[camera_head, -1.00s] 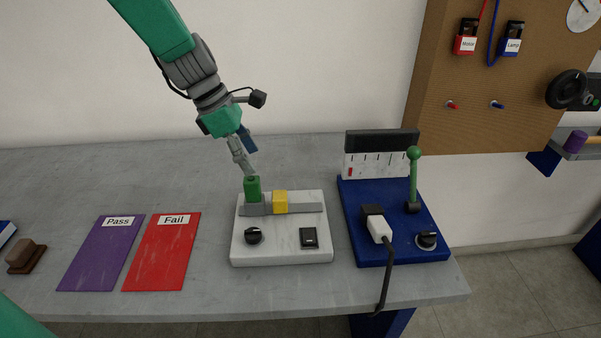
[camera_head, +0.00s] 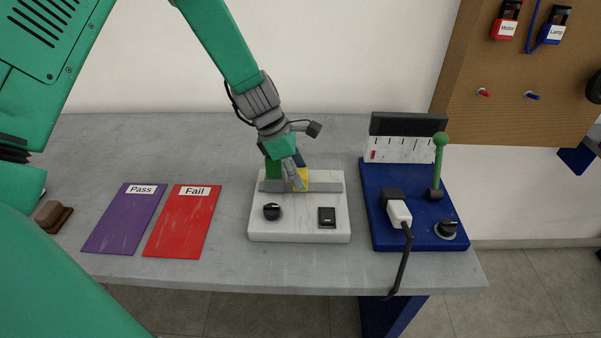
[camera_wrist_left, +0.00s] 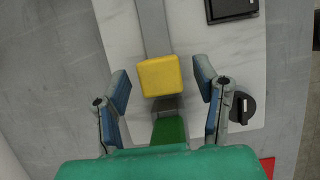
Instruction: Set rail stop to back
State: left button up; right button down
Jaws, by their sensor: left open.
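The rail (camera_head: 330,183) is a grey bar on a white base (camera_head: 295,232) on the table. A yellow block (camera_head: 303,178) sits on the rail, partly hidden by my left gripper (camera_head: 299,180). A green block (camera_head: 273,168) stands at the rail's left end. In the left wrist view, my open left gripper (camera_wrist_left: 162,95) has one finger on each side of the yellow block (camera_wrist_left: 160,76), with a gap at both sides. The green block (camera_wrist_left: 169,130) shows nearer the palm there. My right gripper is not seen.
The base carries a black knob (camera_head: 272,212) and a black switch (camera_head: 327,217). To the right is a blue panel (camera_head: 400,240) with a green-topped lever (camera_head: 440,155) and a white plug (camera_head: 399,213). Purple Pass (camera_head: 125,220) and red Fail (camera_head: 182,225) mats lie left.

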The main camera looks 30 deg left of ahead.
pick_arm(q)
jog(key=shift+w+d+f, duration=0.1)
jog(key=shift+w+f, duration=0.1)
jog(key=shift+f, duration=0.15)
jog(key=shift+s+r, duration=0.1)
grip_shut()
jog(key=w+d+p, duration=0.1)
jog(key=d, duration=0.1)
jog(key=w+d+p, duration=0.1)
jog(key=d, duration=0.1)
jog(key=w+d+p, duration=0.1)
jog(key=w+d, duration=0.1)
jog(key=shift+w+d, duration=0.1)
jog(key=shift+d, duration=0.25)
jog(key=shift+a, duration=0.1)
grip_release()
jog(key=shift+w, duration=0.1)
